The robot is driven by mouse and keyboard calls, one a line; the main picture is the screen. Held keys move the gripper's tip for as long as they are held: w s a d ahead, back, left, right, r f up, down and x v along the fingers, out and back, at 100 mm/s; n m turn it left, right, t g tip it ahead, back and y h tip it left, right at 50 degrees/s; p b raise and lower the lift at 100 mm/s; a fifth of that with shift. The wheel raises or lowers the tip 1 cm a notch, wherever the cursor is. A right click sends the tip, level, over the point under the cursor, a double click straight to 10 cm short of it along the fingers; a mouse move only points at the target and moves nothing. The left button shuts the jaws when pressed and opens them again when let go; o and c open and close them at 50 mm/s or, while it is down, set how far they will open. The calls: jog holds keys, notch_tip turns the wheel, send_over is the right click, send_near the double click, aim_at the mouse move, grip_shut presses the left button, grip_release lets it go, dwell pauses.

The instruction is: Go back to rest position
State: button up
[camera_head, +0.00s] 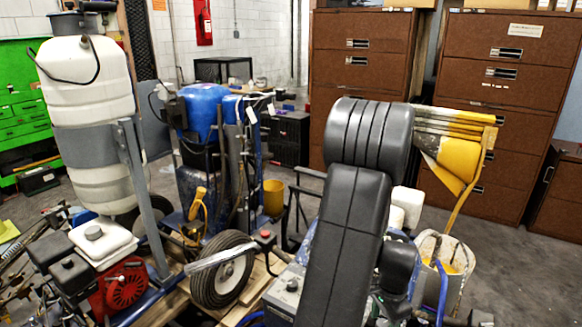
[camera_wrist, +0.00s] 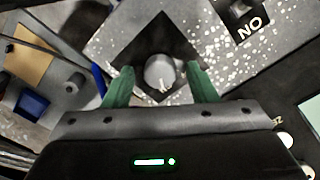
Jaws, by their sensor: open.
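My gripper (camera_wrist: 161,86) shows in the wrist view with its two green fingers apart. A round grey knob (camera_wrist: 159,70) on a black diamond-shaped plate (camera_wrist: 180,45) appears between and just beyond the fingertips. I cannot tell whether the fingers touch it. The plate is on a speckled grey panel (camera_wrist: 113,48). In the head view, my dark arm rises at centre right, and my gripper is hidden there.
A line striper with a white tank (camera_head: 90,85), red engine (camera_head: 122,288) and black wheel (camera_head: 222,270) stands left. A blue machine (camera_head: 205,110) is behind it. Brown cabinets (camera_head: 490,95) line the back. A white bucket (camera_head: 452,262) stands right. Some floor is open at far right.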

jog(key=shift+r, duration=0.1)
notch_tip(320, 180, up, 14)
notch_tip(320, 180, down, 14)
jog(key=shift+f, duration=0.2)
jog(key=shift+r+n, duration=0.15)
jog(key=shift+n, duration=0.15)
jog(key=n+p, duration=0.2)
jog(key=n, duration=0.2)
jog(key=shift+r+n+p, duration=0.1)
jog(key=shift+n+p, duration=0.2)
jog(key=shift+n, duration=0.1)
jog(key=n+p, duration=0.4)
jog(key=n, duration=0.2)
jog(key=shift+r+n, duration=0.15)
jog(key=shift+n, duration=0.15)
jog(key=shift+r, duration=1.45)
